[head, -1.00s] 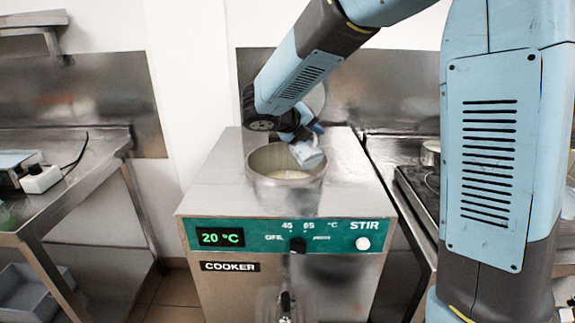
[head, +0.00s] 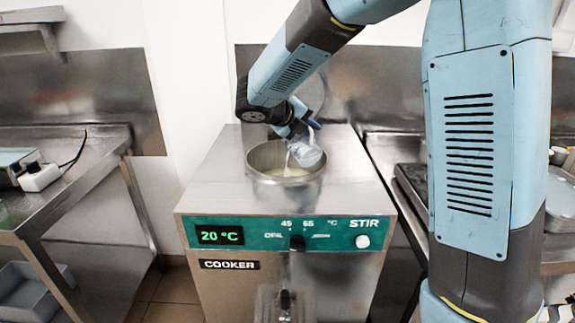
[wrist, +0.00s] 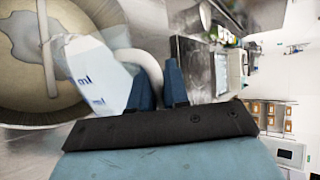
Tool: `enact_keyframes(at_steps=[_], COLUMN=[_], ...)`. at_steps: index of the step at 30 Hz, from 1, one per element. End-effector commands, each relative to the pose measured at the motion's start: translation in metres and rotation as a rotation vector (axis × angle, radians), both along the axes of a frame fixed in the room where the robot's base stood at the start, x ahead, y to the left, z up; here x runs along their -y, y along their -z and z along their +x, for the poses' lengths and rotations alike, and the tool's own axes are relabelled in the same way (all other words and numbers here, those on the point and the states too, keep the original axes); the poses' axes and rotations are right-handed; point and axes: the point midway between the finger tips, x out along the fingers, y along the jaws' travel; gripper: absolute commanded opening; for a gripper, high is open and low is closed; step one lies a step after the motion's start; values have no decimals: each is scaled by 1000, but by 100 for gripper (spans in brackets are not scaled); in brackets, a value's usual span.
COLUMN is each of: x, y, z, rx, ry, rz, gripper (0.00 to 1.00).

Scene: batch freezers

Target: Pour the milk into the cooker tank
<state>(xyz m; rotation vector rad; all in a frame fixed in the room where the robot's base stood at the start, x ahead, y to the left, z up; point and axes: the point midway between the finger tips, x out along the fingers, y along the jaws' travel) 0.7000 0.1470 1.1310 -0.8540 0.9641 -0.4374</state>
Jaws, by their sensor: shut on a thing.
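The cooker tank (head: 258,178) is an open round steel pot set in the top of the cooker, with pale liquid in its bottom. My gripper (head: 302,128) is above the tank and shut on the handle of a clear measuring jug (head: 308,155). The jug is steeply tilted, mouth down, over the tank opening. A thin white stream of milk (head: 287,160) shows at its lower left side. In the wrist view the blue fingers (wrist: 158,82) close around the jug's pale handle. The jug (wrist: 98,75) there shows blue "ml" marks beside the tank wall (wrist: 85,105).
The cooker front (head: 280,232) reads 20 °C and has a knob and a STIR button. A steel table (head: 75,175) stands to the left. A hob counter (head: 412,190) is to the right, partly hidden by my arm. A wall rises behind the cooker.

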Motion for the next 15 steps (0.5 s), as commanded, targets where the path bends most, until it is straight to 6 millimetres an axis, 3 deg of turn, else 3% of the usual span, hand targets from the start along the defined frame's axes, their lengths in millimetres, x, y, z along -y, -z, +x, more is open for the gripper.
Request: enact_keyframes(at_steps=[15], x=[-2], y=[2], z=[5], rx=[-39], ry=[2], rz=[-19], gripper=[0])
